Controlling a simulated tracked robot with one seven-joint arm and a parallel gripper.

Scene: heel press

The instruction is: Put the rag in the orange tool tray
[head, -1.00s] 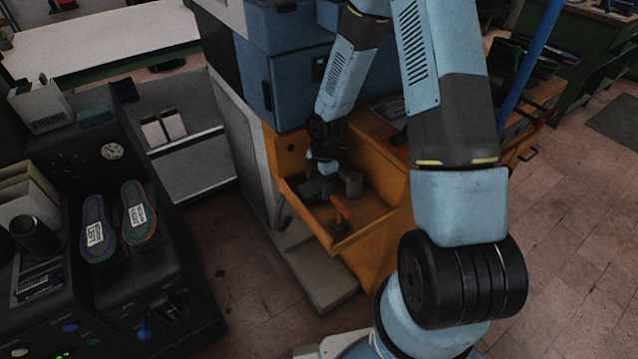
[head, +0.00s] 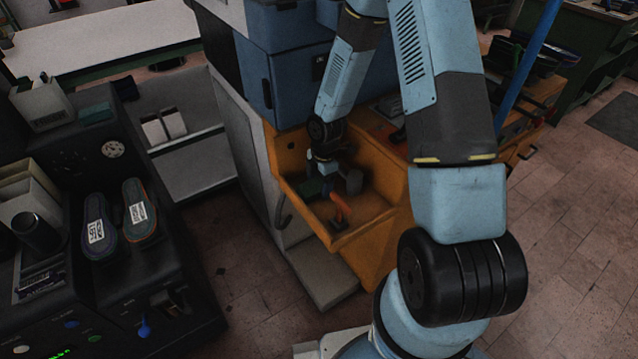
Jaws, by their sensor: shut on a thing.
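The orange tool tray (head: 362,236) is an open orange bin on the front of the orange cabinet, in the middle of the head view. My gripper (head: 322,182) points down inside the tray, toward its back left. It is shut on a small dark green piece, which I take to be the rag (head: 309,188). The rag is low in the tray, and its lower edge and any contact with the tray floor cannot be made out. My wrist hides part of the jaws and rag.
An orange-handled tool (head: 341,205) and a grey piece (head: 354,181) lie in the tray close to my gripper. A blue cabinet (head: 300,85) stands behind it. The black machine with two insoles (head: 139,210) is at the left. Open floor lies between.

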